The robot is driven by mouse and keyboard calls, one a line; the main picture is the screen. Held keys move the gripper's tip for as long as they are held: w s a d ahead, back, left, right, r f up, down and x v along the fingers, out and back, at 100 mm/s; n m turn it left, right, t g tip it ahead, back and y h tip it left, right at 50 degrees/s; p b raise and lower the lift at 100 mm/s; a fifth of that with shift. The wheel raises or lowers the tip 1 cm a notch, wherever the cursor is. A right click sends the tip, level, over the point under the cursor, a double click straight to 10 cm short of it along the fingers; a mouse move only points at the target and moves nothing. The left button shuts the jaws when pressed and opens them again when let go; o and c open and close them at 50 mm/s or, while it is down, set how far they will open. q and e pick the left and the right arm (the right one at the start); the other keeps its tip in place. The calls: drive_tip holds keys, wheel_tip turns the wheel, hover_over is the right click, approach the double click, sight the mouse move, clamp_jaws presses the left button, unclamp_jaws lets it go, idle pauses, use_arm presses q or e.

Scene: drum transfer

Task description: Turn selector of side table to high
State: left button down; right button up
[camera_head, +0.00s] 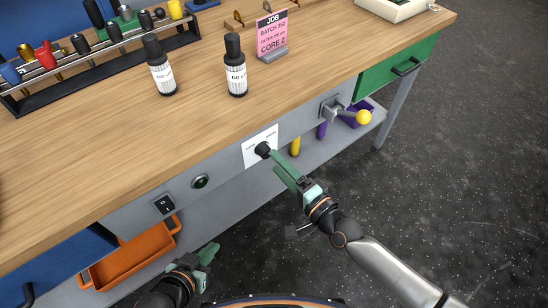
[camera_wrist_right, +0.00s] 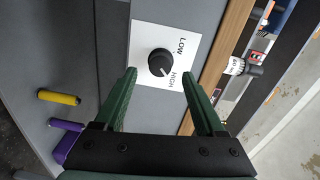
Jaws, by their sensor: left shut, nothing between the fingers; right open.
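The selector is a round black knob (camera_head: 263,150) on a white plate (camera_head: 253,156) on the table's grey front panel. In the right wrist view the knob (camera_wrist_right: 161,62) sits beside the words LOW and HIGH, and a small light mark on it faces the HIGH side. My right gripper (camera_head: 276,160) is open in front of the knob. Its green fingertips (camera_wrist_right: 160,74) appear on either side of the knob with gaps; whether they reach around it I cannot tell. My left gripper (camera_head: 209,254) is shut and empty, low at the front, away from the knob.
A rocker switch (camera_head: 163,205) and a dark round button (camera_head: 200,181) are left of the selector. A lever with a yellow ball (camera_head: 363,117) juts out to its right. Bottles (camera_head: 236,66) stand on the wooden top.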

use_arm(q)
drive_tip(key=shift+d+r, duration=0.15)
drive_tip(key=shift+r, duration=0.15)
use_arm(e)
drive_tip(key=v, duration=0.9)
drive_tip(key=shift+s+d, duration=0.2)
drive_tip(key=shift+s, duration=0.05)
drive_tip(key=s+d+f+n+g+h, duration=0.55)
drive_tip(key=s+f+n+h, duration=0.2)
drive_tip(key=f+n, duration=0.35)
use_arm(q)
wheel_tip(320, 180, up, 14)
drive_tip(key=s+a+p, duration=0.1)
drive_tip(key=a+p, duration=0.2)
drive_tip(key=p, duration=1.6)
drive_tip(key=shift+f+n+y, duration=0.15)
drive_tip(key=shift+n+y, duration=0.25)
use_arm(e)
drive_tip(key=s+d+r, duration=0.2)
drive_tip(key=d+r, duration=0.1)
drive_tip(key=r, duration=1.1)
drive_tip(key=shift+r+n+t, duration=0.3)
drive_tip(key=shift+t, duration=0.05)
use_arm(q)
drive_tip(key=shift+s, duration=0.15)
use_arm(e)
drive_tip(key=shift+s+h, duration=0.1)
drive_tip(key=shift+h, duration=0.15)
drive_tip(key=shift+c, duration=0.2)
